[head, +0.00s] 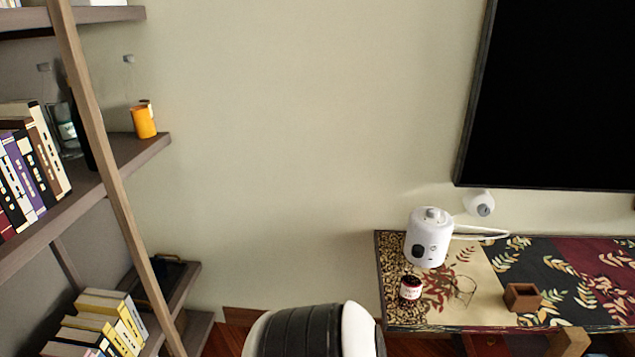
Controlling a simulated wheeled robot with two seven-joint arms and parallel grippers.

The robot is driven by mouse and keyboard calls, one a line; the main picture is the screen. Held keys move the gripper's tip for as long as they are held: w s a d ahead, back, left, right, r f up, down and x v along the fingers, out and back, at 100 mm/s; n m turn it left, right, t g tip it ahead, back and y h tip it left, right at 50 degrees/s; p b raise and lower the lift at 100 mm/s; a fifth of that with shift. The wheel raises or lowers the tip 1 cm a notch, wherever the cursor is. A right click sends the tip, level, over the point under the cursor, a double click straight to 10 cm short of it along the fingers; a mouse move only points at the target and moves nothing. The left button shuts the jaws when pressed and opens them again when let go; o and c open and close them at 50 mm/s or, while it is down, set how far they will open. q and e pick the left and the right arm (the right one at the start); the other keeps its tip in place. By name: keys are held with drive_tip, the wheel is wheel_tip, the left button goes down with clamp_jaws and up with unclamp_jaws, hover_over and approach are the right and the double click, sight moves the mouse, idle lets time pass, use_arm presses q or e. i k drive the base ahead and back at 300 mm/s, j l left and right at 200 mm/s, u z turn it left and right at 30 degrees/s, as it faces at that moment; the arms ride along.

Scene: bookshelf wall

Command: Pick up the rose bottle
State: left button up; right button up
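I cannot tell for sure which thing is the rose bottle. In the head view, a clear glass bottle (65,131) with a pale label stands on the middle shelf at the left, behind the books. A dark bottle stands beside it, partly hidden by the shelf's slanted post. A small orange container (144,121) stands near the right end of the same shelf, with a faint clear shape and grey cap above it. Neither of my grippers is in view.
The wooden shelf unit (150,146) also holds several books (25,165). At the right, a patterned table (460,318) holds a white kettle-like appliance (427,240), a small red jar (410,288) and a brown box (522,297). A black screen (560,90) hangs above. The wall between is bare.

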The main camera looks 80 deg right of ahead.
sight(411, 276)
drive_tip(key=k+z, duration=0.1)
drive_tip(key=z, duration=0.4)
drive_tip(key=k+z, duration=0.1)
drive_tip(key=z, duration=0.35)
drive_tip(key=k+z, duration=0.1)
drive_tip(key=z, duration=0.4)
